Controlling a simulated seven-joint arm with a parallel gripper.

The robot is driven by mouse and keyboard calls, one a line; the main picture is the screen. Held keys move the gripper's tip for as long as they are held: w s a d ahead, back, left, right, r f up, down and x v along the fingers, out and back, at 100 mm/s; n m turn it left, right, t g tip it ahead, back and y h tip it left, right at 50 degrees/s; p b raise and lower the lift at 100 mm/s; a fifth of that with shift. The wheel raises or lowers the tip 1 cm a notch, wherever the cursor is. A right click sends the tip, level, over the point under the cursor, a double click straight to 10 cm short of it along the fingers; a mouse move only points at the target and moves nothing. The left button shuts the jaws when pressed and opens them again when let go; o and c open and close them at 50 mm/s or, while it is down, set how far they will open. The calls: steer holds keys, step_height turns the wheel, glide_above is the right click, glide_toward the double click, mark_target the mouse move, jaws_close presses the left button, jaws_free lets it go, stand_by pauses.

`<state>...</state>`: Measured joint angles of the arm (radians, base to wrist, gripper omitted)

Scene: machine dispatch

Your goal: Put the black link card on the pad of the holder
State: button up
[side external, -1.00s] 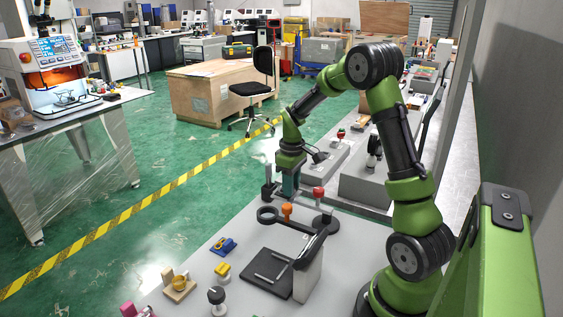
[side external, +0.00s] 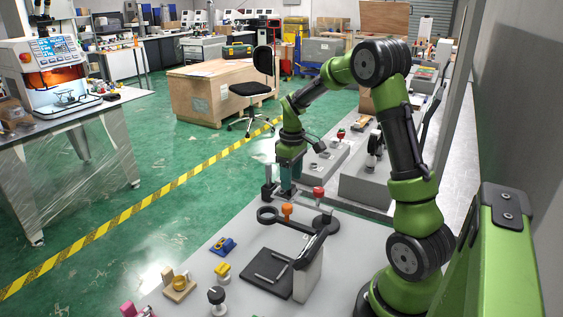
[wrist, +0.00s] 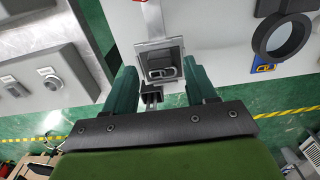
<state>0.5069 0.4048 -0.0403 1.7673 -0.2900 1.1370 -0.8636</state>
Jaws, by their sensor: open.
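In the wrist view, a black card (wrist: 160,66) with a pale link-shaped mark lies over a grey square plate with a bright metal rim (wrist: 142,47). The plate looks like the pad of the holder, but I cannot tell for sure. My gripper (wrist: 163,88) is open, with one teal finger on each side of the plate, and no grip on the card shows. In the side view my gripper (side external: 287,190) points down at the far edge of the near table, beside a dark post (side external: 268,187). The card and pad are hidden or too small there.
A black tray (side external: 262,285) and an upright pale block (side external: 308,278) are nearer. Grey machine blocks (side external: 368,187) stand beyond the gripper.

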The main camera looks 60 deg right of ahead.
step_height(320, 180, up, 9)
steer(key=s+a+r+m+t, duration=0.1)
steer(key=s+a+r+t, duration=0.15)
steer(key=a, duration=0.45)
steer(key=s+a+r+m+t, duration=0.1)
steer(key=s+a+r, duration=0.15)
steer(key=a, duration=0.55)
steer(key=s+a+m+t+y, duration=0.2)
steer(key=s+a+t, duration=0.1)
steer(key=s+a, duration=0.4)
steer(key=a, duration=0.2)
steer(key=shift+s+a+f+t, duration=0.2)
steer(key=shift+a+t, duration=0.15)
steer(key=shift+a, duration=0.05)
